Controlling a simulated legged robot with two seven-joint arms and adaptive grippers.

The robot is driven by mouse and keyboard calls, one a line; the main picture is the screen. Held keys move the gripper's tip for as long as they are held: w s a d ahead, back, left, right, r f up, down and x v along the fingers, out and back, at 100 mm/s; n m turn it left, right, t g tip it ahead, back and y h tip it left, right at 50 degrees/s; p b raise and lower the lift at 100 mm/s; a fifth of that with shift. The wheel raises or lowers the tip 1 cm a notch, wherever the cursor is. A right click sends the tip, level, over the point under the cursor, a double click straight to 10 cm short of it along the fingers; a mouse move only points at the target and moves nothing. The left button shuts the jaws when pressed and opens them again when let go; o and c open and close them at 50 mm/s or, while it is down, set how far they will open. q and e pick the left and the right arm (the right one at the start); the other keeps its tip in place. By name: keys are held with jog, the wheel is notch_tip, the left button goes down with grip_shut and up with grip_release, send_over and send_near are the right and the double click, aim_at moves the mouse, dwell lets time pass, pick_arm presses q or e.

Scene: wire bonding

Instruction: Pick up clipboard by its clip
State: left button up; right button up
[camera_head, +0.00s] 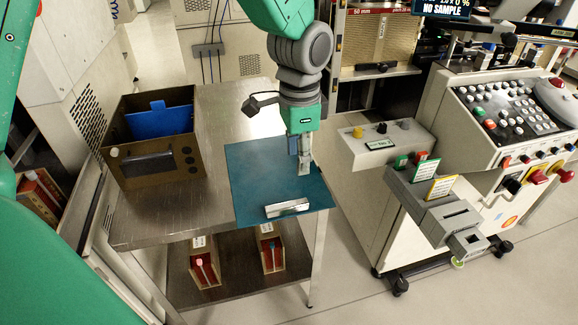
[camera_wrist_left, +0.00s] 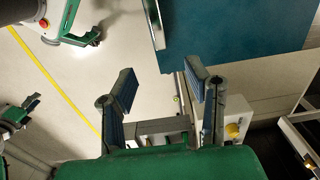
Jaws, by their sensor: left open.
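The clipboard is a flat teal board (camera_head: 255,180) lying on the metal table's right part. Its silver clip (camera_head: 287,208) is at the board's near edge in the head view. In the left wrist view the teal board (camera_wrist_left: 235,35) fills the upper right, with a silver strip, likely the clip (camera_wrist_left: 157,25), on its left edge.
A brown metal box (camera_head: 190,165) with a blue sheet (camera_head: 158,119) stands on the table's left. The table's front middle (camera_head: 190,222) is bare. A control machine (camera_head: 425,165) stands to the right. Small red-fronted boxes (camera_head: 203,265) sit on the lower shelf.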

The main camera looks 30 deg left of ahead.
pick_arm(q)
jog(key=b, duration=0.3)
send_over(296, 203)
jog(key=f, duration=0.8)
jog(key=shift+w+a+f, duration=0.1)
jog(key=shift+w, duration=0.1)
jog(key=shift+f, duration=0.15)
jog(key=f+b, duration=0.1)
jog(key=f, duration=0.1)
jog(key=f+b, duration=0.1)
jog(key=f, duration=0.2)
jog(key=shift+s+a+f, duration=0.1)
jog(key=shift+s+f, duration=0.1)
jog(key=shift+r, duration=0.15)
grip_shut()
